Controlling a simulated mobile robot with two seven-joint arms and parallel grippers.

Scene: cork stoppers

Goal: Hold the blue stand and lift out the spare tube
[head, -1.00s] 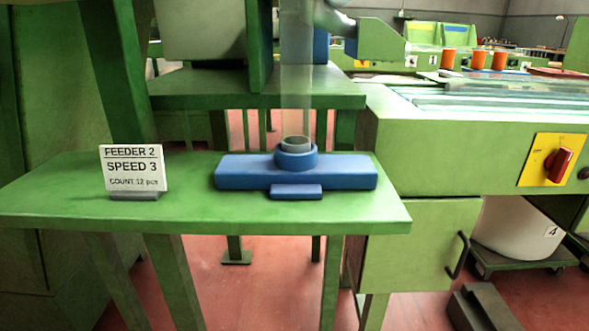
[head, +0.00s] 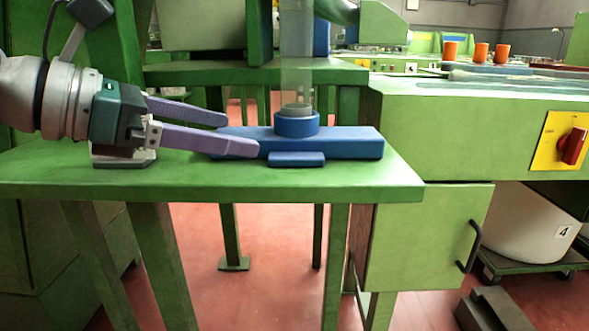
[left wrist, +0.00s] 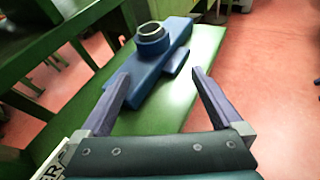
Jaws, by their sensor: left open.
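The blue stand (head: 345,144) lies on the green table, a long block with a raised round collar (head: 296,125) and a small tab in front. The clear spare tube (head: 296,60) stands upright in the collar, with a grey ring at its foot; its top is cut off by the picture edge. My left gripper (head: 242,134) is open and empty at the stand's left end, its fingers pointing right. In the left wrist view, the stand (left wrist: 145,80) reaches toward the gap between the open fingers (left wrist: 160,73). My right gripper is not in view.
The green table (head: 380,185) has bare room along its front edge. The sign card's base (head: 120,163) shows below my left gripper, which hides most of the card. A green machine with a yellow panel and red switch (head: 573,147) stands at right.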

